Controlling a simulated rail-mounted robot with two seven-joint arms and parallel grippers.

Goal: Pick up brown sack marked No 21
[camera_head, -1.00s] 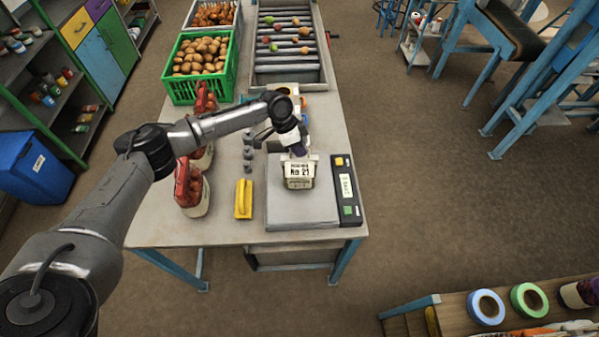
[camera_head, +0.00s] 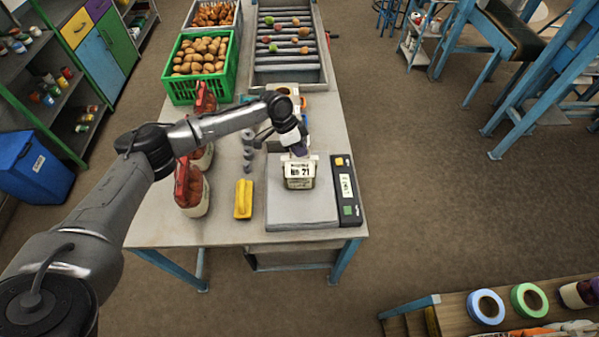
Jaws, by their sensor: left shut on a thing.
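The sack marked No 21 (camera_head: 300,171) shows its pale label face on the grey scale plate at the front of the table. My left gripper (camera_head: 297,152) is at its top, shut on it. The gripper and arm hide much of the sack's upper part, and its brown colour hardly shows. I cannot tell whether the sack touches the plate (camera_head: 300,211) or hangs just above it. My right gripper is not in view.
Red-topped sacks (camera_head: 192,188) stand left of the scale, under my left arm. A yellow object (camera_head: 243,199) and small grey weights (camera_head: 248,150) lie beside the scale. A green crate of potatoes (camera_head: 201,67) and a roller tray (camera_head: 289,48) are farther back. The scale's panel (camera_head: 346,189) is at right.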

